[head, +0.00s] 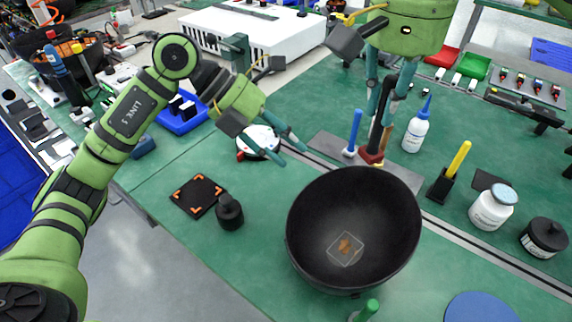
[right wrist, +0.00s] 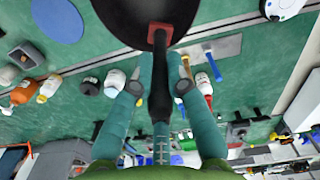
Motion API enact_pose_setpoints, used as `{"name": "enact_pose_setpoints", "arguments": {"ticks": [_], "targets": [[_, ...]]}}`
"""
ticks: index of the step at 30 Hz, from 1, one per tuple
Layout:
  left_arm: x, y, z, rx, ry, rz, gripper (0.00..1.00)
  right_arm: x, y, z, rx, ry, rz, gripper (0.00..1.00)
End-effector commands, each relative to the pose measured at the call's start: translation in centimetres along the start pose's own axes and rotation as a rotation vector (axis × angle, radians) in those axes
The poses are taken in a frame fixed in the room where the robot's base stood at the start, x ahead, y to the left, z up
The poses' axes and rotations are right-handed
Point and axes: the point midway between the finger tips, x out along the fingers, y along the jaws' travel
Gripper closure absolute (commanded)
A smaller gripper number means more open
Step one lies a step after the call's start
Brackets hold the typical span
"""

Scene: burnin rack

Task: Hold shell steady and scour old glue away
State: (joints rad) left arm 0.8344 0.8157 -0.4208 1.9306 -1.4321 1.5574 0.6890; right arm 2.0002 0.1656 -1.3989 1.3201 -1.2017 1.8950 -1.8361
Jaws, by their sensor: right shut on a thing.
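The shell looks like a deep black bowl (head: 310,222), open side up over the green bench. A small brown patch of old glue (head: 344,246) lies inside a pale square outline on its inner floor. My right gripper (head: 380,120) is shut on a dark handle with a reddish-brown collar (head: 371,156) at the bowl's back rim. The right wrist view shows the fingers on both sides of this handle (right wrist: 160,95), with the bowl (right wrist: 150,8) beyond. My left gripper (head: 289,156) is open and empty, left of and behind the bowl.
A blue-handled tool (head: 355,130) and a yellow-handled tool in a black block (head: 441,186) stand behind and right of the bowl. A green handle (head: 368,309) is in front. A black pad (head: 198,195) and small dark bottle (head: 229,212) lie left. White bottles stand right.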

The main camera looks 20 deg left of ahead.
Motion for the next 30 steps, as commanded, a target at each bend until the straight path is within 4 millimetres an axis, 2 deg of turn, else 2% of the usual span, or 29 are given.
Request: {"name": "enact_pose_setpoints", "arguments": {"ticks": [1,6,13,20,30], "targets": [[0.5,-1.3,-1.1,0.066,0.021,0.090,0.60,0.0,0.0,0.0,0.000,0.000,0.000,1.00],[1.2,-2.6,-3.8,0.188,0.020,0.351,0.60,0.0,0.0,0.0,0.000,0.000,0.000,1.00],[1.0,-2.8,-4.9,0.251,-0.023,0.504,0.60,0.0,0.0,0.0,0.000,0.000,0.000,1.00],[3.1,-1.6,-4.8,0.251,-0.023,0.513,0.60,0.0,0.0,0.0,0.000,0.000,0.000,1.00],[8.8,1.4,-4.2,0.252,-0.023,0.511,0.60,0.0,0.0,0.0,0.000,0.000,0.000,1.00]]}}
